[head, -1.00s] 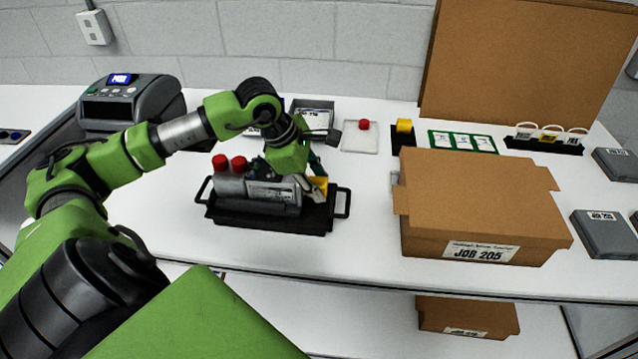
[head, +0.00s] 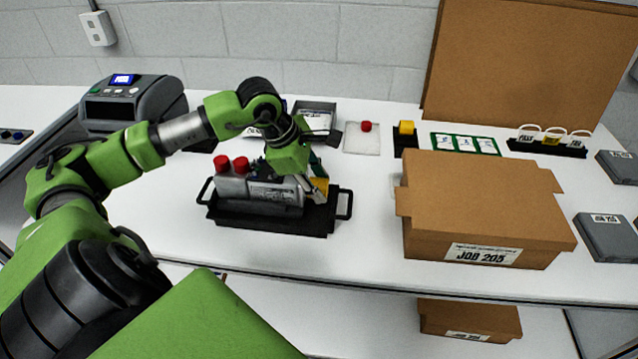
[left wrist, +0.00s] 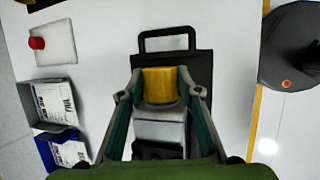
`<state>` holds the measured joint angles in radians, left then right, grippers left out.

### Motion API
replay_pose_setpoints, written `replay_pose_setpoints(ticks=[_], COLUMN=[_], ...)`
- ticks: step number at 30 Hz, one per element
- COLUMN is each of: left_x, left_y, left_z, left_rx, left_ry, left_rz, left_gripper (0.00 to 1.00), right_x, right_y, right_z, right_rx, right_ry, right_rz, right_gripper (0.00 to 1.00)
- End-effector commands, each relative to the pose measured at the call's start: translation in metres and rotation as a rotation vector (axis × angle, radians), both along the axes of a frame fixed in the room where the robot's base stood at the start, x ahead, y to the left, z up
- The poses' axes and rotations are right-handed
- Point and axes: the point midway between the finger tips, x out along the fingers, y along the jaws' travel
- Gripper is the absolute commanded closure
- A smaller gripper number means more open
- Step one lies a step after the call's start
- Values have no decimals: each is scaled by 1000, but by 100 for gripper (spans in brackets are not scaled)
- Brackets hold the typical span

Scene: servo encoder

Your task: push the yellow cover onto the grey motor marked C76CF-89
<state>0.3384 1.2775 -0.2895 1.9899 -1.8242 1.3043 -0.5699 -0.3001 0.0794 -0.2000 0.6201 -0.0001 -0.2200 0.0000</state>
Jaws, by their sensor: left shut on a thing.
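The yellow cover (left wrist: 160,85) is between the fingertips of my left gripper (left wrist: 158,98), which is shut on it. In the head view the cover (head: 320,187) shows at the right end of a grey motor (head: 276,192) lying in a black tray (head: 343,207). In the left wrist view the grey motor body (left wrist: 160,130) lies directly in line with the cover. I cannot tell how far the cover sits on the motor. The marking on the motor's label is too small to read. My right gripper is not in view.
A brown box marked JOB 205 (head: 480,215) stands to the right. Grey and blue bins (head: 316,116) and a white plate with a red cap (head: 361,138) are behind. The table front is clear.

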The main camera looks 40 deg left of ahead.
Motion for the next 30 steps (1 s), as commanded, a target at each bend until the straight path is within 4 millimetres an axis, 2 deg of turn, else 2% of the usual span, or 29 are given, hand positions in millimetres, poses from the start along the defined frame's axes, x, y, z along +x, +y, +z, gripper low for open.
replay_pose_setpoints(ticks=[14, 17, 30], left_x=[-2, -2, -3], left_y=[3, 3, 4], left_z=[0, 0, 4], left_rx=[0, 0, 1], left_ry=[1, 1, 0], left_rz=[0, 0, 1], left_gripper=[76, 50, 48], right_x=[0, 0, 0], right_y=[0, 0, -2], right_z=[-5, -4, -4], right_rx=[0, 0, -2], right_ry=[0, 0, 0], right_rz=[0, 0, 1], right_gripper=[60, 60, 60])
